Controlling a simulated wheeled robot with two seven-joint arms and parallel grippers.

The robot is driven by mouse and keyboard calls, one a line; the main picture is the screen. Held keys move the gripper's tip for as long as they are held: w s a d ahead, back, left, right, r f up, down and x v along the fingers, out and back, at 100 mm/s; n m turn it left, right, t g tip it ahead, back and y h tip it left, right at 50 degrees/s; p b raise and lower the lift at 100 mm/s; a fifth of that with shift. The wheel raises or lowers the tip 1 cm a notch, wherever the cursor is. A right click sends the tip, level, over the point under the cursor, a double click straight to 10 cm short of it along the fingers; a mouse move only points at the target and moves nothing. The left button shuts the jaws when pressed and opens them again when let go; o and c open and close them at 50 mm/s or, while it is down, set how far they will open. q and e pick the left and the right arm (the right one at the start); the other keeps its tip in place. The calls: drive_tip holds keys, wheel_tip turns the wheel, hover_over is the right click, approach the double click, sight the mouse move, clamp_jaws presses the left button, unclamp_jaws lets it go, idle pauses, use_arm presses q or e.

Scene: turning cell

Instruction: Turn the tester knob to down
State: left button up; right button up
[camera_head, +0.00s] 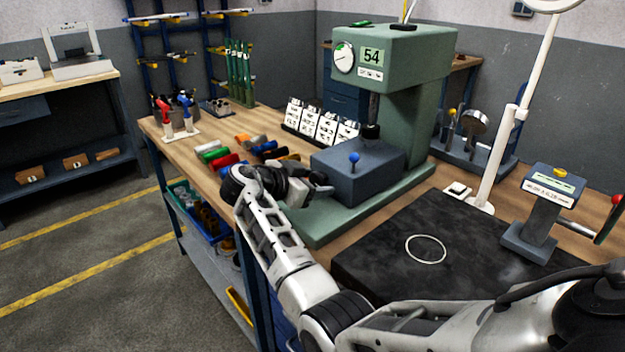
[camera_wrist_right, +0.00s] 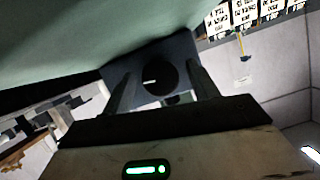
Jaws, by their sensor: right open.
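The tester (camera_head: 410,60) is a green machine with a round gauge and a display reading 54. A blue-grey block (camera_head: 365,165) with a blue ball-topped lever sits on its base. In the right wrist view a round black knob (camera_wrist_right: 158,76) with a short white mark stands on a dark grey plate (camera_wrist_right: 178,47). The mark points to the left of that picture. My right gripper (camera_head: 322,188) is at the block's front left; its two open fingers (camera_wrist_right: 163,84) stand either side of the knob. Contact cannot be told. The knob is hidden in the head view. My left gripper is not in view.
Coloured cylinders (camera_head: 225,160) lie on the wooden bench left of my right gripper. White cards (camera_head: 318,124) stand behind it. A black plate (camera_head: 460,245) with a white ring lies at right, beside a lamp post (camera_head: 507,140) and a small display stand (camera_head: 541,215).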

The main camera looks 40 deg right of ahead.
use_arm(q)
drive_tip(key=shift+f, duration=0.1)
use_arm(e)
drive_tip(key=c, duration=0.9)
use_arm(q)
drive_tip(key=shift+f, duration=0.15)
use_arm(e)
drive_tip(key=shift+w+f+n+g+b, duration=0.1)
drive_tip(key=shift+n+g+b, duration=0.4)
drive_tip(key=shift+n+b, duration=0.45)
drive_tip(key=shift+n+g+b, duration=0.45)
drive_tip(key=shift+n+g, duration=0.15)
drive_tip(key=shift+n, duration=0.15)
drive_tip(key=shift+n+g, duration=0.3)
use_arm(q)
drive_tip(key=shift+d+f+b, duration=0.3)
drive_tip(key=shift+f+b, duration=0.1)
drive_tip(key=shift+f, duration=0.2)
use_arm(e)
drive_tip(key=shift+n+h, duration=0.3)
